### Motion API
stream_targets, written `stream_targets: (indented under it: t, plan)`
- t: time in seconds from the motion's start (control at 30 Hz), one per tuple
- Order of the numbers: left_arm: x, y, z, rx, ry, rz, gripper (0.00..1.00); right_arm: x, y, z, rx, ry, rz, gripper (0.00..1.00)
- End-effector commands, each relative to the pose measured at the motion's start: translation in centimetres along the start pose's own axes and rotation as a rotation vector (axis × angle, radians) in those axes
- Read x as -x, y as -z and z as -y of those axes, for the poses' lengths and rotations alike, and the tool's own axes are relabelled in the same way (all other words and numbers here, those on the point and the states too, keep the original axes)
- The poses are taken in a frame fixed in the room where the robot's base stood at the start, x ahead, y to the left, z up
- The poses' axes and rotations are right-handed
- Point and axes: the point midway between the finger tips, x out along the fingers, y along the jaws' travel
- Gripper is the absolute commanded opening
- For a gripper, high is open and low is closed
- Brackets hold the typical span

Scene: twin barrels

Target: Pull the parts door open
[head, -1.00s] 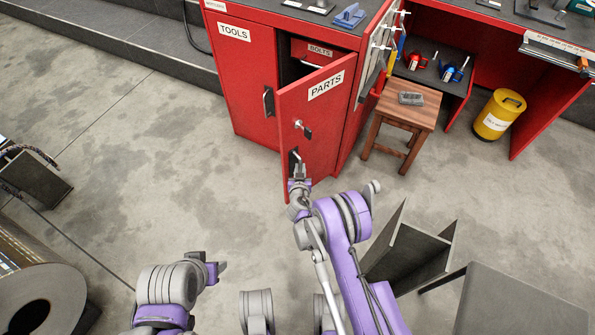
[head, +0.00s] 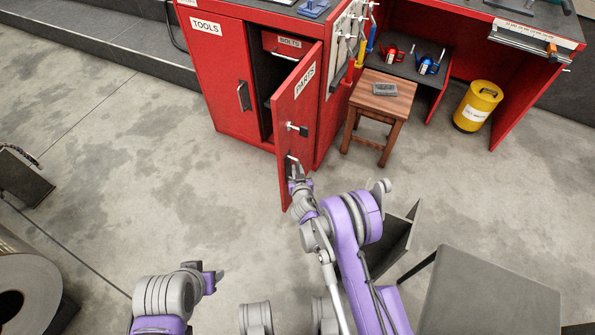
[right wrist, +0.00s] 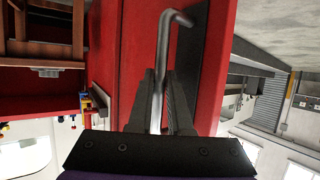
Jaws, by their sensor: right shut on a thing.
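The red parts door (head: 297,119), labelled PARTS, stands partly open, swung out from the red cabinet. Its dark inside and a red BOLTS drawer (head: 289,42) show behind it. A key with a dark tag (head: 298,130) sits in the door's lock. My right gripper (head: 298,181) is at the door's lower handle. In the right wrist view its two dark fingers (right wrist: 162,105) are shut on the bent metal door handle (right wrist: 176,19), against the red door face. My left gripper (head: 212,281) is low in the head view, away from the cabinet; its jaw gap is not clear.
The TOOLS door (head: 222,80) is shut at left. A wooden stool (head: 385,93) with a grey block and a yellow bin (head: 477,107) stand right. A grey metal channel (head: 400,232) and a grey table (head: 490,305) lie lower right. Floor left of the door is clear.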

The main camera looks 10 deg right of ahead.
Motion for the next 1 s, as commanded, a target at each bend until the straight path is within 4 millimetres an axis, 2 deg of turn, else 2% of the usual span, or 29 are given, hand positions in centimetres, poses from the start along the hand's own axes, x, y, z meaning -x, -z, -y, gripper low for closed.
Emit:
stream_targets:
  t: [0.5,0.53,0.7,1.0]
  plan:
    - [-0.10,-0.02,0.00,0.000,0.000,0.000,0.50,-0.13,0.10,-0.25,0.004,0.008,-0.001,0.00]
    - [-0.10,-0.02,0.00,0.000,0.000,0.000,0.50,-0.13,0.10,-0.24,0.004,0.008,-0.001,0.19]
    - [-0.10,-0.01,0.00,0.000,0.000,0.000,0.50,-0.10,0.07,-0.18,0.004,0.009,0.000,0.47]
    - [-0.06,-0.01,0.00,0.000,0.000,0.000,0.50,0.09,0.04,-0.06,0.005,0.010,0.000,0.47]
